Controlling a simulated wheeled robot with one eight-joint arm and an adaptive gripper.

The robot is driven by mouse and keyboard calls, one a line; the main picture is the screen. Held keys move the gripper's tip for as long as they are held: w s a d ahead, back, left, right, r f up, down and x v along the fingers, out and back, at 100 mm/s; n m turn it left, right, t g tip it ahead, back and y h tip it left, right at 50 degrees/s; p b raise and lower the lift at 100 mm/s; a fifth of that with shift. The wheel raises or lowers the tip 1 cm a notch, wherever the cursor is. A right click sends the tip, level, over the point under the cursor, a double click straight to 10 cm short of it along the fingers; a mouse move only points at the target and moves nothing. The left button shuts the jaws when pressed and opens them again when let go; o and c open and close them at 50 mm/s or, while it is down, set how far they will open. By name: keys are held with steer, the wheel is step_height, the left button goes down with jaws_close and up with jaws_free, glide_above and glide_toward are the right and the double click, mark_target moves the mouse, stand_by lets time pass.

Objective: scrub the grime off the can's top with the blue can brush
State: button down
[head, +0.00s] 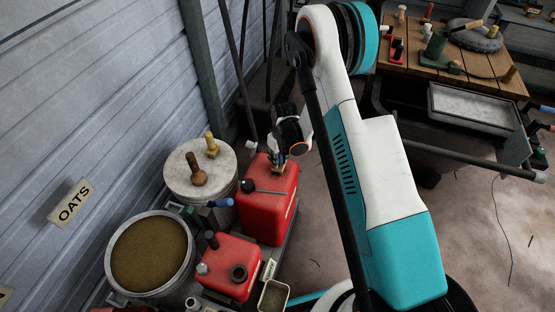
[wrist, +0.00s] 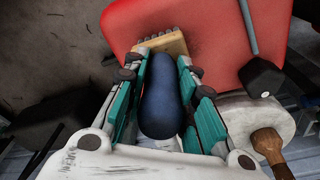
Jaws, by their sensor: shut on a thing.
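The blue can brush (wrist: 160,100) has a thick dark blue handle and a tan wooden head with a row of bristles. My gripper (wrist: 168,75) is shut on its handle, with a finger on each side. In the head view my gripper (head: 277,152) is over the back of the taller red can (head: 268,212). The brush head is at the can's top; I cannot tell whether the bristles touch. The red can (wrist: 210,35) fills the upper middle of the wrist view. I cannot make out any grime; the gripper and brush hide part of the top.
A pale lidded bucket (head: 178,188) bears two wooden-handled brushes. A smaller red can (head: 230,262), an oats bucket (head: 112,262) and a blue-handled tool (head: 220,203) are nearby. The wall is close at left.

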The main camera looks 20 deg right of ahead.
steer(key=shift+w+d, duration=0.4)
steer(key=shift+w, duration=0.2)
steer(key=shift+w+d, duration=0.4)
steer(key=shift+w, duration=0.2)
steer(key=shift+r, duration=0.7)
steer(key=shift+r+p, duration=0.1)
steer(key=shift+p, duration=0.2)
step_height(320, 180, up, 5)
steer(key=shift+f+p, duration=0.1)
steer(key=shift+p, duration=0.9)
